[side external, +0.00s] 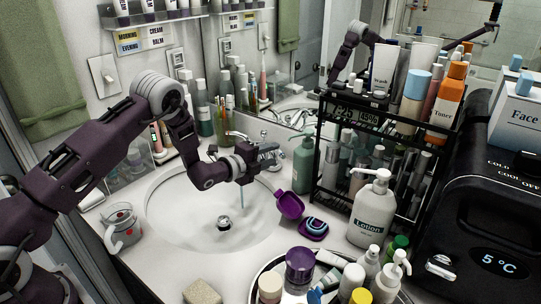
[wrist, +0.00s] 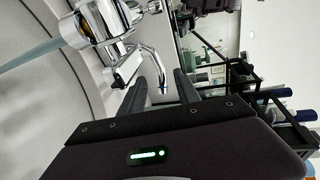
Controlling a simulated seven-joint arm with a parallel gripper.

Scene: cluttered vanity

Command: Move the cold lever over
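The chrome faucet (wrist: 84,24) shows at the upper left of the wrist view, with a bluish water stream (wrist: 32,52) coming from it. A thin curved chrome lever (wrist: 158,68) reaches down between my fingers in that view. I take it for the cold lever, but I can read no mark on it. My gripper (wrist: 162,92) is open, with one finger on each side of the lever's tip; contact is not clear. In the side view my gripper (side external: 268,160) is at the right of the faucet and hides most of the lever. Water runs into the white sink (side external: 180,215).
A green pump bottle (side external: 303,165) and a black wire rack (side external: 325,150) stand close to the right of my gripper. A purple scoop (side external: 289,204) and a lotion bottle (side external: 372,212) stand nearer the front. The mirror is behind.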

